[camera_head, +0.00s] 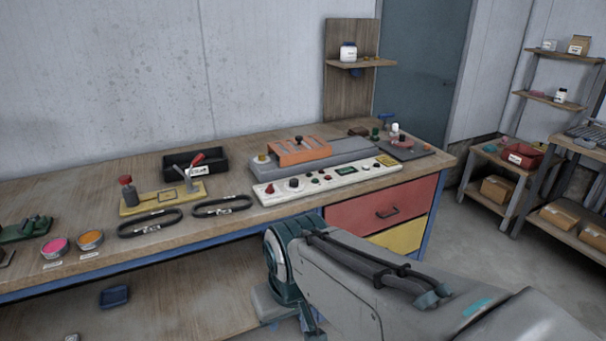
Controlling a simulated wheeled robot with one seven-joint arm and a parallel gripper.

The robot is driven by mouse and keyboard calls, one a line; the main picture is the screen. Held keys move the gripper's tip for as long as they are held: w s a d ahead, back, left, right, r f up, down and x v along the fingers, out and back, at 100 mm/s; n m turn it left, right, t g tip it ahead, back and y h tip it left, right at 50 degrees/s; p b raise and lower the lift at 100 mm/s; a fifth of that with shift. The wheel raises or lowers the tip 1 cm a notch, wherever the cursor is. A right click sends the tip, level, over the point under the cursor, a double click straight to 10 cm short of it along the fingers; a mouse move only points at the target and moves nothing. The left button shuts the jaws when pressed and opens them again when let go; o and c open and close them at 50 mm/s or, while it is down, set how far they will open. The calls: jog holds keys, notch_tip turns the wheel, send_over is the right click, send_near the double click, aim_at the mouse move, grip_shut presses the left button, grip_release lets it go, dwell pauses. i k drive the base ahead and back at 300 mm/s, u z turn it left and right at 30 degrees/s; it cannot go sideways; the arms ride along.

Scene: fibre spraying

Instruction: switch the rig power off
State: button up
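The rig stands on the right part of the wooden workbench, a long grey body (350,151) with an orange block (300,152) on top. A white control panel (282,195) lies along its front edge. The panel carries a dark red knob (270,189), a black knob (294,184), several small buttons and a small green display (346,171). I cannot tell which control is the power switch or how it is set. My arm reaches in from the lower right and bends down in front of the bench, below the panel. My gripper is not in view.
The workbench (110,185) also holds black looped straps (150,222), a yellow plate (150,200), a black bin (181,162), and tins of pink (55,247) and orange (90,238). A grey board (410,151) with small items lies right of the rig. Shelves stand at far right.

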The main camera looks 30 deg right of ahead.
aim_at(270, 191)
jog(key=k, duration=0.55)
jog(key=z, duration=0.7)
jog(key=i, duration=1.65)
jog(key=u, duration=0.7)
